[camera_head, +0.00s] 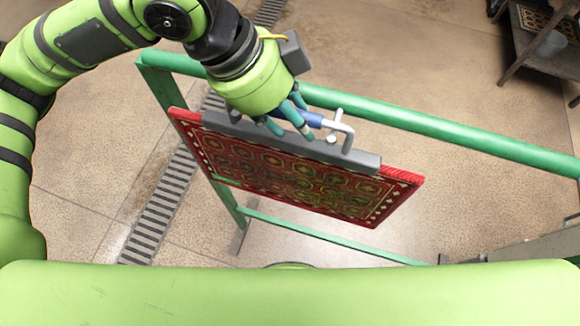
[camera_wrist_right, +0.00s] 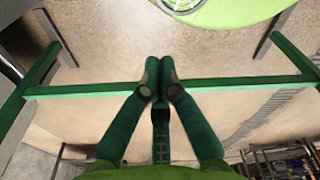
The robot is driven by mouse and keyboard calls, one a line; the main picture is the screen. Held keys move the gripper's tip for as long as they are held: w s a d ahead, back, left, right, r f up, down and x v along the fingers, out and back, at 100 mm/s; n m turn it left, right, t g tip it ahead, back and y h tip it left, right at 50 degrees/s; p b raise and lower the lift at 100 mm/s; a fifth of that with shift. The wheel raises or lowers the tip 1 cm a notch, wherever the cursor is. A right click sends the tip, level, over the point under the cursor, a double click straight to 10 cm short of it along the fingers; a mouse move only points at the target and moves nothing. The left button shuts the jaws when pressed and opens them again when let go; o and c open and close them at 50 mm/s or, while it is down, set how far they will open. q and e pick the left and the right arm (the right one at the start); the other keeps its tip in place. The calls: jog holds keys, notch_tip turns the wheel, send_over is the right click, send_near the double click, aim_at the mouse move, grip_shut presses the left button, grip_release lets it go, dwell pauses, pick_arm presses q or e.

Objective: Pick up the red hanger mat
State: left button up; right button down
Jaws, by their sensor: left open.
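The red hanger mat (camera_head: 290,176) is a red, patterned panel hung under a grey clamp bar with a blue grip (camera_head: 308,119) and a pale hook. It hangs inside a green frame, below the frame's upper rail. My left gripper (camera_head: 288,122) is open at the bar's top, with its fingers around or beside the blue grip; the exact contact is partly hidden. My right gripper (camera_wrist_right: 160,68) shows only in the right wrist view. Its fingertips are together with nothing visible between them, and a green rail passes behind them. The mat is not visible in that view.
The green frame's upper rail (camera_head: 440,124) runs behind the mat, and a lower rail (camera_head: 330,236) passes below it. A dark shelf (camera_head: 540,45) with a grey pot stands at upper right. A drain grate (camera_head: 160,215) crosses the otherwise open floor.

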pick_arm(q)
jog(key=shift+a, duration=0.2)
jog(key=shift+d+f, duration=0.1)
jog(key=shift+f, duration=0.05)
grip_shut()
dwell(0.4)
